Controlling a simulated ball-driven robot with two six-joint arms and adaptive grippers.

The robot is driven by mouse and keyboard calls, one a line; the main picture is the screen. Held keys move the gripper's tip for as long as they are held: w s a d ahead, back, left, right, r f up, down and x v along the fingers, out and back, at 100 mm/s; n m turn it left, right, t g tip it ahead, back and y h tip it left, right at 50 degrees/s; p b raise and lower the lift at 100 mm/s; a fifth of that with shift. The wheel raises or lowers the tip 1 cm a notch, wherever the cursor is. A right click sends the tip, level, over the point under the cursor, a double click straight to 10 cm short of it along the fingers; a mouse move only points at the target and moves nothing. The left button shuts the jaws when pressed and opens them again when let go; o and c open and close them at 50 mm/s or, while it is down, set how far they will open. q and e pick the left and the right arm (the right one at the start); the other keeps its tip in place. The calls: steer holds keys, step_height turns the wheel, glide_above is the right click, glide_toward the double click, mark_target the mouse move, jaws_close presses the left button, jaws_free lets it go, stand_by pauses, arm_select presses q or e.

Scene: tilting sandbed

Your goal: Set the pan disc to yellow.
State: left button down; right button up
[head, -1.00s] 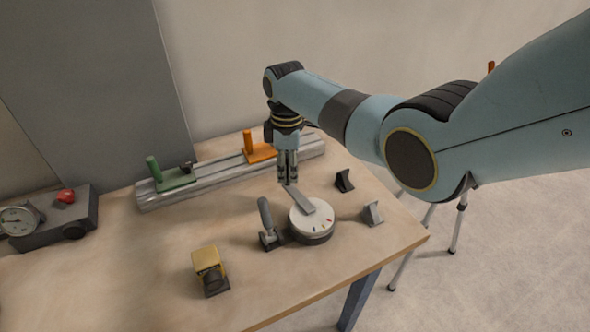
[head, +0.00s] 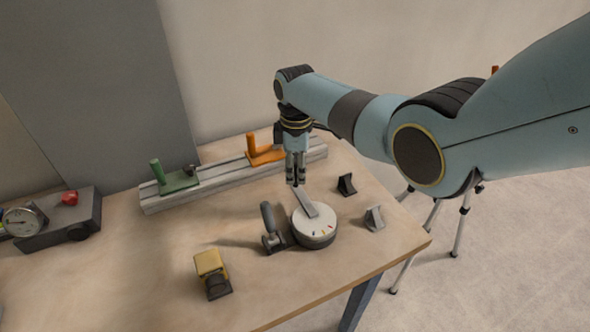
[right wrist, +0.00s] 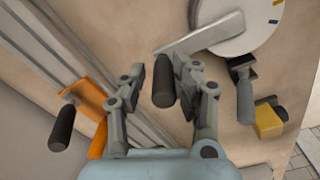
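The pan disc (head: 318,233) is a round white dial with small coloured marks, on a dark base near the table's right end. It also shows at the top of the right wrist view (right wrist: 243,30), with a yellow and a blue mark visible. A flat grey lever (right wrist: 200,36) runs out from it. My right gripper (head: 295,182) points down at the lever's outer end. In the right wrist view its fingers (right wrist: 163,82) stand apart around a dark upright peg (right wrist: 163,85); I cannot tell if they press on it. My left gripper is out of view.
A black-handled clamp (head: 268,222) stands left of the disc, a yellow block (head: 208,262) farther front-left. Two small wedges (head: 347,185) sit to the right. Behind is a rail (head: 225,182) with green (head: 175,180) and orange (head: 262,152) carriages. A gauge box (head: 75,220) is far left.

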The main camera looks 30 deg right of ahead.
steer(key=shift+s, duration=0.2)
steer(key=shift+s+a, duration=0.1)
steer(key=shift+a, duration=0.05)
steer(key=shift+r, duration=0.1)
steer(key=shift+r, duration=0.3)
step_height(320, 180, up, 11)
steer(key=shift+r, duration=0.15)
